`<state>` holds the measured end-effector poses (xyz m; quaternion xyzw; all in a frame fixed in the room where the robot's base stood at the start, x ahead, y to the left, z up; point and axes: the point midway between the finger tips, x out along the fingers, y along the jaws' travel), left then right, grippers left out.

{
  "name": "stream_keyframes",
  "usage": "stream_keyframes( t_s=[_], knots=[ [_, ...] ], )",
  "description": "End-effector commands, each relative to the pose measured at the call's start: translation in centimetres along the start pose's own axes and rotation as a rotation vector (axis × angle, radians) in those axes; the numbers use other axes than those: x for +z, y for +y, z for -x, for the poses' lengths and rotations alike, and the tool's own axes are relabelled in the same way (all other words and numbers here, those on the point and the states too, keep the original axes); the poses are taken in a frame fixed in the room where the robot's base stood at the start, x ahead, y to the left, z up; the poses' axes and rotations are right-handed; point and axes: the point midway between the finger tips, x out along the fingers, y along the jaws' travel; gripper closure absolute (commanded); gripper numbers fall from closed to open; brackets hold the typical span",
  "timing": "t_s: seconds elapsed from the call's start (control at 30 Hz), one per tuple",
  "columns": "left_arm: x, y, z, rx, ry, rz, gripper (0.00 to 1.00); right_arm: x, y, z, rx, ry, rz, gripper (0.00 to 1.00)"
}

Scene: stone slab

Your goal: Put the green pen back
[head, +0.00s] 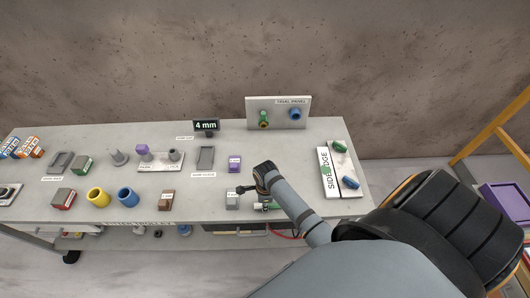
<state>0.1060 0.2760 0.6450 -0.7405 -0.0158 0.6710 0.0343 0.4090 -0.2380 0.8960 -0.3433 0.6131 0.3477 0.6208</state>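No thing is plainly recognisable as a pen. A small green piece (265,206) lies on the slab, partly hidden under my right forearm. Other green pieces are a short cylinder (338,146) on the grey board at the right and a round knob (263,119) on the upright trial panel. My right gripper (243,189) is low over the slab, beside a small grey block (233,200). Its dark fingers are small and partly hidden by its own wrist, so its opening and contents are unclear. My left gripper is out of view.
The stone slab (215,215) holds several blocks, a yellow cup (98,197), a blue cup (128,196) and a grey tray (205,159). A "4 mm" display (206,125) stands at the back. A purple box (505,203) is at far right.

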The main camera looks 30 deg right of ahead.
Motion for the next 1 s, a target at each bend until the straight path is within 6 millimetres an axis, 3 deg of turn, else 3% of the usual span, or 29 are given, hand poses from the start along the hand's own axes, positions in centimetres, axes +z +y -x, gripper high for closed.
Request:
stream_keyframes(
  t_s=[0.3,0.33,0.5,0.83,1.0],
  knots=[
    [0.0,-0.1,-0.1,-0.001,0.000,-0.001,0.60,0.0,0.0,-0.4,-0.001,0.000,0.000,1.00],
    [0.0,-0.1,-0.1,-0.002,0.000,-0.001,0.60,0.0,0.0,-0.3,-0.001,0.000,0.000,0.76],
    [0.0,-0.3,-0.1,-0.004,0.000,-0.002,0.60,0.0,0.0,-0.3,-0.001,0.000,0.000,0.56],
    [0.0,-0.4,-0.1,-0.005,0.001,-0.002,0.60,0.0,-0.1,0.1,-0.002,-0.001,0.000,0.56],
    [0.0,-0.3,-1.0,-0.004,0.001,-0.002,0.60,0.0,-0.2,3.0,-0.007,-0.002,0.001,0.56]
  ],
)
